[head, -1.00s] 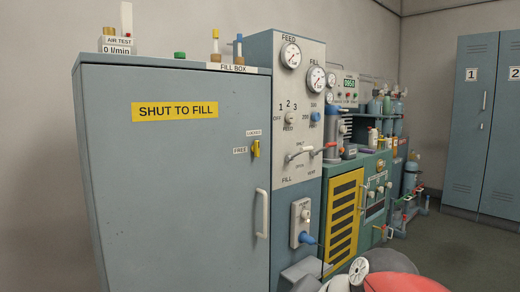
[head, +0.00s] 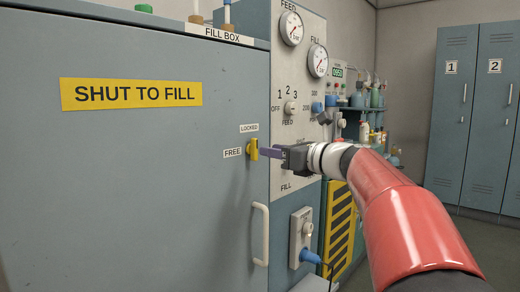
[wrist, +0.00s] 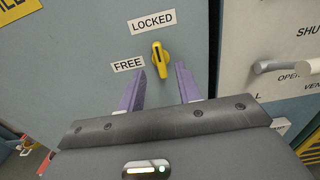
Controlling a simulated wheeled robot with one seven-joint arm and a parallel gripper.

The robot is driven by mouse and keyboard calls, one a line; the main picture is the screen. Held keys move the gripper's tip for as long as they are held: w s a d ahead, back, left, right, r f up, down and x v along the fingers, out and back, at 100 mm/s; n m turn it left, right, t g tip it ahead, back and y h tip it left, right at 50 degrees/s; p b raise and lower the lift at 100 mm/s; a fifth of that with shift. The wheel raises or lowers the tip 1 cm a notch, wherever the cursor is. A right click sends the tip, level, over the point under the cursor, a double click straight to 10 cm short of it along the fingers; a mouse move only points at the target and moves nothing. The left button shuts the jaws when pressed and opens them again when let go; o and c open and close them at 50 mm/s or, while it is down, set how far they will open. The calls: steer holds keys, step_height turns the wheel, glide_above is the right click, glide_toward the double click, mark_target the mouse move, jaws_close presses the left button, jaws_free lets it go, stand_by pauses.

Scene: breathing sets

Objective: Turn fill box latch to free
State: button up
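The fill box (head: 140,190) is a large grey-blue cabinet with its door closed. Its latch (head: 253,149) is a small yellow knob on the door's right side, standing roughly upright below the LOCKED label (head: 249,128) and right of the FREE label (head: 233,153). My gripper (head: 264,153) reaches it from the right. In the wrist view the purple fingers are open, one on each side of the latch (wrist: 160,60), with a visible gap on both sides. The finger tips lie around its lower part; I cannot tell how near they are in depth.
A white door handle (head: 260,233) sits below the latch. The fill panel (head: 300,110) with gauges and knobs stands right of the box, and its lever (wrist: 270,66) shows at the wrist view's right. Lockers (head: 470,110) stand far right.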

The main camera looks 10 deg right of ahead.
mark_target(257, 148)
steer(key=shift+x, duration=2.35)
steer(key=shift+c, duration=0.2)
jaws_close()
